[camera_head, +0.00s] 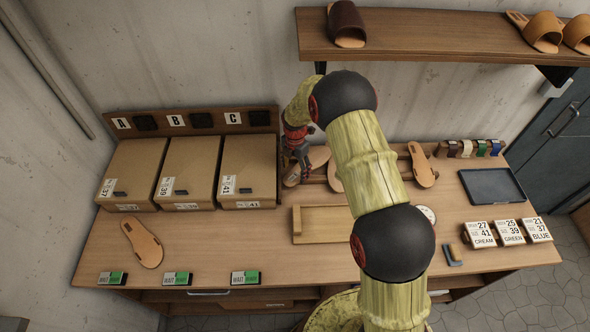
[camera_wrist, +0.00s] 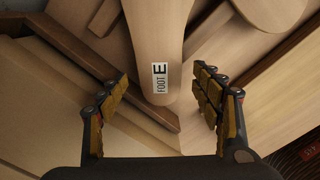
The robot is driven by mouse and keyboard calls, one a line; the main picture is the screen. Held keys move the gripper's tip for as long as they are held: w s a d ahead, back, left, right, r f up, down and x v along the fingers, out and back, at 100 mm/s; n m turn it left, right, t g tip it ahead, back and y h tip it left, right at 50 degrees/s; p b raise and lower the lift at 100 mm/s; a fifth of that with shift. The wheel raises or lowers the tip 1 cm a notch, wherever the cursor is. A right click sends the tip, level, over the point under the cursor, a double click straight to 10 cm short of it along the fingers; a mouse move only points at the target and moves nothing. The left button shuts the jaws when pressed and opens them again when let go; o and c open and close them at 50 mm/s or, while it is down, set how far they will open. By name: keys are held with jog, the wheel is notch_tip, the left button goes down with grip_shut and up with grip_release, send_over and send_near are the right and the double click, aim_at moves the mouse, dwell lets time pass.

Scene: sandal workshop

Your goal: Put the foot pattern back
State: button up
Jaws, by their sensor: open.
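A pale wooden foot pattern (camera_wrist: 155,35) with a white label reading "FOOT E" shows in the wrist view. Its labelled end lies between the two fingers of my gripper (camera_wrist: 162,84), which is open, with gaps to the pattern on both sides. In the head view my gripper (camera_head: 298,160) is low over the back of the table, just right of the boxes. Tan sole-shaped pieces (camera_head: 319,156) lie around it there, partly hidden by my gripper and arm. I cannot tell from the head view which one is the labelled pattern.
Cardboard boxes (camera_head: 190,165) stand on the left under signs A, B, C. A tan sole (camera_head: 142,243) lies in front of them. A wooden board (camera_head: 320,225) is at mid-table, partly behind my arm. A dark tray (camera_head: 491,186) and number blocks (camera_head: 508,232) are on the right. A shelf (camera_head: 430,38) overhangs.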

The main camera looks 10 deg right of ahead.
notch_tip(320, 180, up, 8)
jog(key=shift+r, duration=0.25)
dwell(0.5)
jog(key=s+r+m+t+b, duration=0.2)
jog(key=s+r+m+b, duration=0.2)
jog(key=s, duration=0.8)
jog(key=s+d+r+m+t+b, duration=0.1)
jog(key=s+r+m+b, duration=0.3)
jog(key=s+m+b, duration=0.4)
jog(key=s+d+r+m+t+b, duration=0.1)
jog(key=s+r+m+t+b, duration=0.1)
jog(key=s+r+m+b, duration=0.2)
jog(key=s+m+b, duration=0.3)
jog(key=s+m, duration=0.5)
jog(key=s, duration=0.5)
jog(key=shift+s+r+m+t, duration=0.25)
jog(key=shift+r+m+t, duration=0.05)
jog(key=shift+m, duration=0.1)
